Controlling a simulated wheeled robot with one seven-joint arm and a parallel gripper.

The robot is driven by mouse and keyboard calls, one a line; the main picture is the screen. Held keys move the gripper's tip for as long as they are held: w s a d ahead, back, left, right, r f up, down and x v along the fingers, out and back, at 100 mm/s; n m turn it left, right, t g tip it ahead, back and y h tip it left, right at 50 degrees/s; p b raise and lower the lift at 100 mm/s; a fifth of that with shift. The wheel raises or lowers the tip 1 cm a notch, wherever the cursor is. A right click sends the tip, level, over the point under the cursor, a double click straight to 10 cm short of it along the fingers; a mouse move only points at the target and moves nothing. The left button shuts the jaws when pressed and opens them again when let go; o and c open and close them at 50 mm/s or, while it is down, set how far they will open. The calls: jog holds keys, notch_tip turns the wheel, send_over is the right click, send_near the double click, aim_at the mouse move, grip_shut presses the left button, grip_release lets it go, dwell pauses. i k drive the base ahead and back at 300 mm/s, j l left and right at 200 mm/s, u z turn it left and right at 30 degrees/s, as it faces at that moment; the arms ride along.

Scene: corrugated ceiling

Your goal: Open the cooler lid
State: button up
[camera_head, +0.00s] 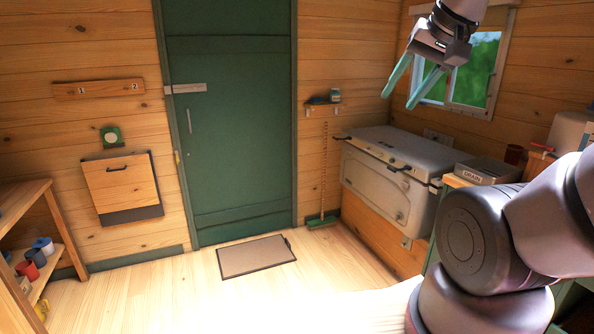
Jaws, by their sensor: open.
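The cooler (372,190) is a light grey chest against the wooden wall on the right, under the window. Its lid (405,147) is down and shut, with dark latches or handles (398,167) along the front edge. My gripper (402,99) is at the upper right, in front of the window in the picture and above the cooler. Its two pale green fingers are spread apart, with nothing between them. It is well clear of the lid. My arm hides part of the area to the right of the cooler.
A grey box marked DRAIN (487,171) stands right of the cooler, near a counter. A broom (323,190) leans by the green door (235,120). A mat (255,257) lies on the floor. A shelf with cups (35,262) is at the left. The middle floor is clear.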

aim_at(429, 161)
jog(key=i+j, duration=0.1)
jog(key=i, duration=1.9)
jog(key=i+j+z, duration=0.1)
jog(key=i+z, duration=0.4)
jog(key=i+j+z, duration=0.25)
jog(key=i+z, duration=0.2)
jog(key=i+j+z, duration=0.85)
jog(key=j+z, duration=0.15)
